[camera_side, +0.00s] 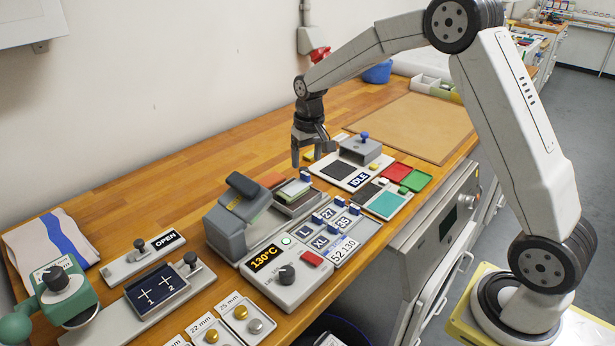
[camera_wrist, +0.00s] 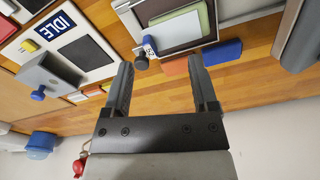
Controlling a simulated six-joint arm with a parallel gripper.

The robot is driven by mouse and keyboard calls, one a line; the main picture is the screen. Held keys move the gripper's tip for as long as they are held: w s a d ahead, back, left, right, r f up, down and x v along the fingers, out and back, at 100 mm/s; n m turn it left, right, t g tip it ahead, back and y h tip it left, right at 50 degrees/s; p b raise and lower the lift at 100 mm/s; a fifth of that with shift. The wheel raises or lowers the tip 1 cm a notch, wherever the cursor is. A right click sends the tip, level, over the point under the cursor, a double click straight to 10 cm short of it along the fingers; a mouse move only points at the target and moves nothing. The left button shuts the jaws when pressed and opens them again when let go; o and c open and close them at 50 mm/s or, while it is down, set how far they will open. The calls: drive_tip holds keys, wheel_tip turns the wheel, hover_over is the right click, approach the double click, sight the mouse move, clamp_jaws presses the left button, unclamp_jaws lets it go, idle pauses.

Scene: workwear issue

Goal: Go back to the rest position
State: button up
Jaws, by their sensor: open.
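My gripper (camera_side: 311,158) hangs in the air over the back part of the wooden workbench (camera_side: 185,168), between the heat press unit and the grey box marked IDLE. In the wrist view my gripper (camera_wrist: 163,75) shows two grey fingers set apart with nothing held between them. The grey framed plate with a green pad (camera_side: 294,188) lies below and in front of it, and the pad (camera_wrist: 182,32) also shows past the fingertips in the wrist view. The IDLE unit (camera_side: 360,175) is to the right of the gripper.
A press with a dark handle (camera_side: 240,205) and a 130°C control box (camera_side: 287,275) stand front left of the gripper. Number tiles (camera_side: 327,240) lie beside them. Red and green trays (camera_side: 415,181) sit at the right edge. A brown board (camera_side: 415,125) lies bare behind.

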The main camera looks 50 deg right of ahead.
drive_tip(key=s+a+f+n+t, duration=0.1)
drive_tip(key=s+a, duration=0.3)
drive_tip(key=s, duration=0.7)
drive_tip(key=s+a+f+n, duration=0.1)
drive_tip(key=s+a, duration=0.3)
drive_tip(key=s, duration=0.7)
drive_tip(key=shift+s+f+n+t, duration=0.35)
drive_tip(key=shift+n+t, duration=0.05)
drive_tip(key=shift+n, duration=0.1)
